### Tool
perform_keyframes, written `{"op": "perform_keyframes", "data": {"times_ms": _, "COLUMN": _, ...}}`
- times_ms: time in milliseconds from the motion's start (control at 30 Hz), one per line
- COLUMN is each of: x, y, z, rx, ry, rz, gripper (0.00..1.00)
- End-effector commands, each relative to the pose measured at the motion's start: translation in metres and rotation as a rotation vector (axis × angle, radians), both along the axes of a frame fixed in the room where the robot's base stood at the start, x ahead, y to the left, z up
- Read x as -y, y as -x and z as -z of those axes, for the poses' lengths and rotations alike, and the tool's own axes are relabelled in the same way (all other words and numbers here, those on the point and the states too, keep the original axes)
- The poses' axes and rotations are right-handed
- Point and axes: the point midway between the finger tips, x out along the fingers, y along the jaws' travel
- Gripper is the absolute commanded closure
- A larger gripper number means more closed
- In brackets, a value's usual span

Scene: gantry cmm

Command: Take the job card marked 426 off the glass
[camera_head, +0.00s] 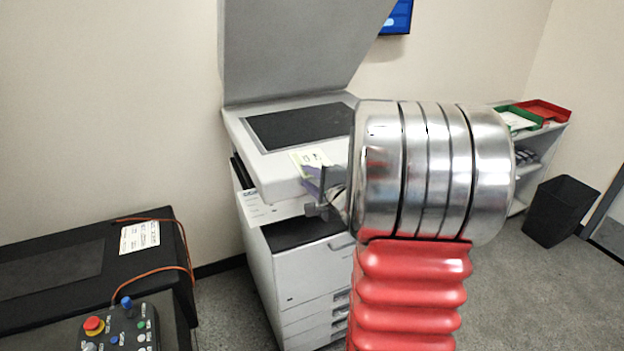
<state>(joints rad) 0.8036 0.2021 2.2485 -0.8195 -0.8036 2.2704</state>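The copier's dark glass (300,126) lies bare under the raised lid. A pale yellow card (308,158) with dark print shows at the copier's front edge, just in front of the glass. A purple patch shows just below it; I cannot tell whether it is part of the card. The number on the card is too small to read. My gripper (322,192) is at the card's lower right, with its dark fingers close to or touching it. My large silver and red arm hides part of the gripper, so its closure on the card is unclear.
The open copier lid (295,50) rises behind the glass. A black bench (50,265) with a paper sheet (140,237), an orange cable and a control box (120,325) stands at left. A shelf with a green tray (519,120) and red tray (545,111), and a black bin (560,210), stand at right.

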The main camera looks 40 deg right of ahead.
Motion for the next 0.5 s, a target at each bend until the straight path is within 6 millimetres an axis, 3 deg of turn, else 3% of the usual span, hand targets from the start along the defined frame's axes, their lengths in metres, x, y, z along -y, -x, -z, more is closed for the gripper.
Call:
{"op": "perform_keyframes", "data": {"times_ms": 367, "x": 0.0000, "y": 0.0002, "z": 0.0001, "rx": 0.000, "ry": 0.000, "rz": 0.000, "gripper": 1.00}}
{"op": "perform_keyframes", "data": {"times_ms": 500, "x": 0.0000, "y": 0.0003, "z": 0.0003, "rx": -0.001, "ry": 0.000, "rz": 0.000, "gripper": 1.00}}
